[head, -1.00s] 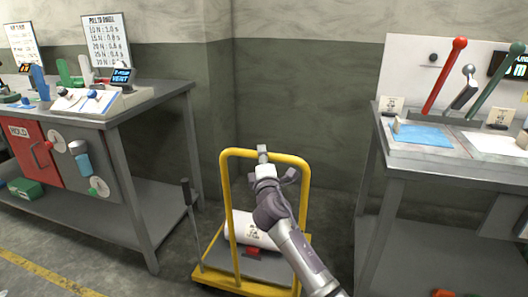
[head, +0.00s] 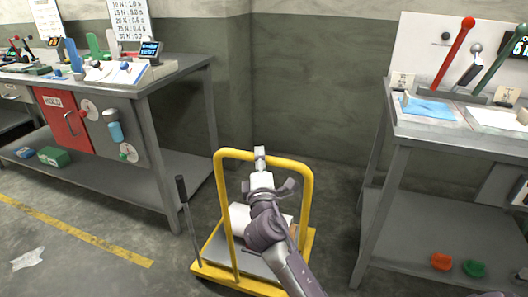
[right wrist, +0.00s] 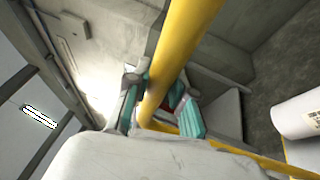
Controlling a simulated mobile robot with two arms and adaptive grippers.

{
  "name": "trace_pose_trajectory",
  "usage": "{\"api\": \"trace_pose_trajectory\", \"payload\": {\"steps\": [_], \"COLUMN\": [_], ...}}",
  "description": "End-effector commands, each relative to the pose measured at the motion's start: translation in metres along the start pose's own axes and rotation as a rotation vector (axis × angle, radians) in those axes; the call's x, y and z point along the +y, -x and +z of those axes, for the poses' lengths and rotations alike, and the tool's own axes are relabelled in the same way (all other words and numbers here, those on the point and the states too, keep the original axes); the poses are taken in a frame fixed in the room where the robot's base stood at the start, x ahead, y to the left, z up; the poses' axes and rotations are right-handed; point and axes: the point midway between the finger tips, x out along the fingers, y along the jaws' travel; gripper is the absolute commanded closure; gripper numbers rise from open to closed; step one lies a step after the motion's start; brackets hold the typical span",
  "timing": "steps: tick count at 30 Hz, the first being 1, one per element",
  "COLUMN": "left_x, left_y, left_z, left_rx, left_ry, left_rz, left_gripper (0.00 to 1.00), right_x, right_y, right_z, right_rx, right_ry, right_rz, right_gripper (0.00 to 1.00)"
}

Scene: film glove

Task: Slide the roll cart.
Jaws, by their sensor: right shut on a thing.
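The yellow-framed roll cart (head: 221,205) stands on the floor between the two benches. A white roll (head: 239,214) lies on its deck, partly hidden by my arm. My right gripper (head: 260,160) is at the top bar of the cart's handle. In the right wrist view, the yellow handle bar (right wrist: 182,45) passes between the teal pads of my right gripper (right wrist: 160,105), which is shut on it. The white roll also shows at the right edge there (right wrist: 299,115). My left gripper is out of view.
A grey bench (head: 179,72) stands to the left and another (head: 381,160) to the right. A dark upright lever (head: 184,205) stands at the cart's left side. Open floor with a yellow line (head: 75,231) lies at front left. The wall is behind.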

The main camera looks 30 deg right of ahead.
Motion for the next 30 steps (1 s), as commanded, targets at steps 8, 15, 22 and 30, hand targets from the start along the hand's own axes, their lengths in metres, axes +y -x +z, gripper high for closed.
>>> {"api": "trace_pose_trajectory", "payload": {"steps": [8,15,22,30], "left_x": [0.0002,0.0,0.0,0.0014], "left_y": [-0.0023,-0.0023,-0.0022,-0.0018], "left_z": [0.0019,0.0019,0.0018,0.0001], "left_rx": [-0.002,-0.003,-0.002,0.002], "left_ry": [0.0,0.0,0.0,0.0], "left_rz": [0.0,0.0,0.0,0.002], "left_gripper": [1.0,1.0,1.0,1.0], "right_x": [0.0,-0.0001,0.0005,0.0006], "right_y": [0.0063,0.0061,0.0059,0.0082], "right_z": [-0.0027,-0.0026,-0.0026,-0.0026], "right_rx": [0.0,0.0,0.0,0.0], "right_ry": [0.0,0.0,0.0,0.0], "right_rz": [-0.003,-0.003,-0.002,-0.001], "right_gripper": [1.0,1.0,0.51,0.51]}}
